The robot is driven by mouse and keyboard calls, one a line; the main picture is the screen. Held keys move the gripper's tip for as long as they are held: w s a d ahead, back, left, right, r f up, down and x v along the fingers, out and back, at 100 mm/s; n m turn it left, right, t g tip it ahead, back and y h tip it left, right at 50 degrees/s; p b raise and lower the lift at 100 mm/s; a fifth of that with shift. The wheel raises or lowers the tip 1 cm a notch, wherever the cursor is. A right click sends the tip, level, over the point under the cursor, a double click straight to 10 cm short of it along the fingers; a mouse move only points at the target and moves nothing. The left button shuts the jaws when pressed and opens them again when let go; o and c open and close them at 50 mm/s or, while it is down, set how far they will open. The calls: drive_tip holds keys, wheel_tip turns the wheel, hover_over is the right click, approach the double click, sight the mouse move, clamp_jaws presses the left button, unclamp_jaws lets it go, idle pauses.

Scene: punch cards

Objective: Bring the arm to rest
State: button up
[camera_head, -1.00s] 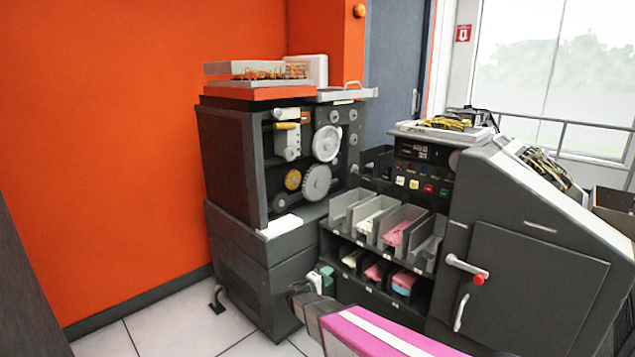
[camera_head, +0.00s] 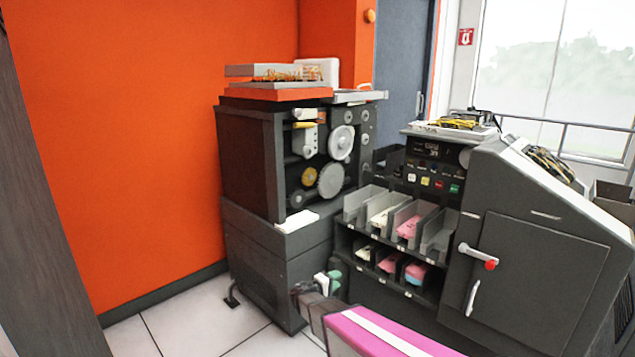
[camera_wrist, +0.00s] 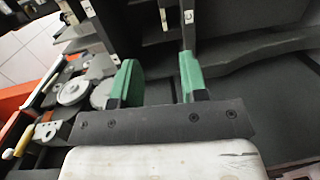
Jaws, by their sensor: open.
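My arm enters the head view from the bottom, with a pink and white link and a dark wrist. My gripper (camera_head: 327,283), with green fingertips, is low in front of the dark machine, near the left end of the card bins. In the wrist view my gripper (camera_wrist: 158,82) shows two green fingers spread apart with nothing between them. The gripper is open and empty. Part of the arm is cut off by the bottom edge of the head view.
A dark geared machine (camera_head: 250,165) stands against the orange wall (camera_head: 130,120). Grey card bins (camera_head: 364,206) with pink and cream cards are to its right. A sloped cabinet (camera_head: 540,255) with a red-tipped handle (camera_head: 478,257) stands at right. The tiled floor (camera_head: 185,325) at lower left is clear.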

drive_tip(key=s+d+m+g+y, duration=0.45)
drive_tip(key=s+d+g, duration=0.45)
drive_tip(key=s+d, duration=0.25)
drive_tip(key=s+r+m+g+y, duration=0.2)
drive_tip(key=s+r+m+y, duration=0.1)
drive_tip(key=s+y, duration=0.5)
drive_tip(key=shift+s+d+r, duration=0.45)
drive_tip(key=shift+s+r, duration=0.35)
drive_tip(key=shift+s, duration=0.15)
